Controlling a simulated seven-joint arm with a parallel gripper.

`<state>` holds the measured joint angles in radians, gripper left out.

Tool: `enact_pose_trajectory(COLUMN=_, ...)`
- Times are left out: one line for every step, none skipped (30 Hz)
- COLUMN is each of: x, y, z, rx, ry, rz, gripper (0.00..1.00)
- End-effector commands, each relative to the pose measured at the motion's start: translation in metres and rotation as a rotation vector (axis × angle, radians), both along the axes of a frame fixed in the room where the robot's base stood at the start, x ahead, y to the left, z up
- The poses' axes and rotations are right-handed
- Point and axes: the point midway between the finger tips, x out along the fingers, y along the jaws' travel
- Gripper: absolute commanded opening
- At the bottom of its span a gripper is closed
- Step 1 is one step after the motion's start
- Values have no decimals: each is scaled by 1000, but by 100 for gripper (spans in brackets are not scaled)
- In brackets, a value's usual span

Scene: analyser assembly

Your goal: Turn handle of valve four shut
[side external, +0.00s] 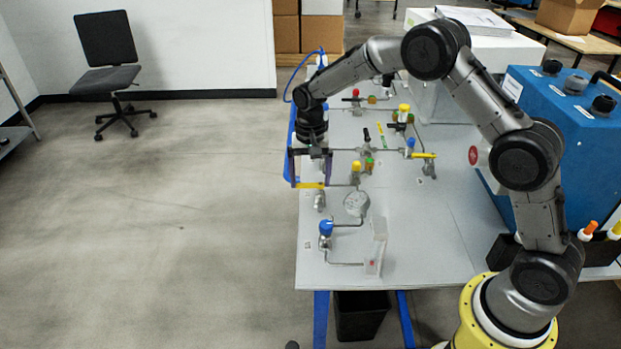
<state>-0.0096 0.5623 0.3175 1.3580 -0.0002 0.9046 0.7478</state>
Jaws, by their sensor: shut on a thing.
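My gripper (310,183) points down at the left edge of the grey work table (455,240). Its two dark fingers stand on either side of a yellow bar-shaped handle (309,186) and are shut on it. The handle lies roughly crosswise in the picture, just above a small metal fitting (319,200). The valve body under the handle is partly hidden by the fingers. The valve number labels are too small to read, so I cannot tell which one is valve four. Another yellow handle (424,155) sits on the pipework to the right.
Thin metal pipes with a yellow-capped part (355,167), a blue-capped part (325,228) and a round gauge (356,204) stand close by. A clear flow tube (377,247) stands nearer the front. A blue machine (565,120) fills the right side.

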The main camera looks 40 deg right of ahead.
Motion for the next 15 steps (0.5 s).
enact_pose_trajectory(x=1, y=0, z=2, rx=0, ry=-4, rz=-17, gripper=35)
enact_pose_trajectory(x=2, y=-1, z=2, rx=0, ry=-4, rz=-26, gripper=35)
enact_pose_trajectory(x=2, y=-1, z=2, rx=0, ry=-4, rz=-35, gripper=35)
enact_pose_trajectory(x=2, y=-1, z=2, rx=1, ry=-5, rz=-42, gripper=35)
enact_pose_trajectory(x=2, y=-1, z=2, rx=1, ry=-5, rz=-47, gripper=35)
enact_pose_trajectory(x=2, y=-1, z=2, rx=1, ry=-5, rz=-53, gripper=35)
enact_pose_trajectory(x=2, y=-1, z=2, rx=1, ry=-5, rz=-56, gripper=35)
enact_pose_trajectory(x=2, y=-1, z=2, rx=1, ry=-5, rz=-59, gripper=35)
enact_pose_trajectory(x=2, y=-1, z=2, rx=1, ry=-5, rz=-62, gripper=35)
enact_pose_trajectory(x=2, y=-1, z=2, rx=1, ry=-5, rz=-63, gripper=35)
enact_pose_trajectory(x=2, y=-1, z=2, rx=1, ry=-5, rz=-65, gripper=35)
enact_pose_trajectory(x=2, y=-1, z=2, rx=1, ry=-5, rz=-66, gripper=35)
enact_pose_trajectory(x=2, y=-1, z=2, rx=1, ry=-5, rz=-66, gripper=35)
enact_pose_trajectory(x=2, y=-1, z=2, rx=1, ry=-5, rz=-66, gripper=35)
enact_pose_trajectory(x=2, y=-1, z=2, rx=1, ry=-5, rz=-66, gripper=35)
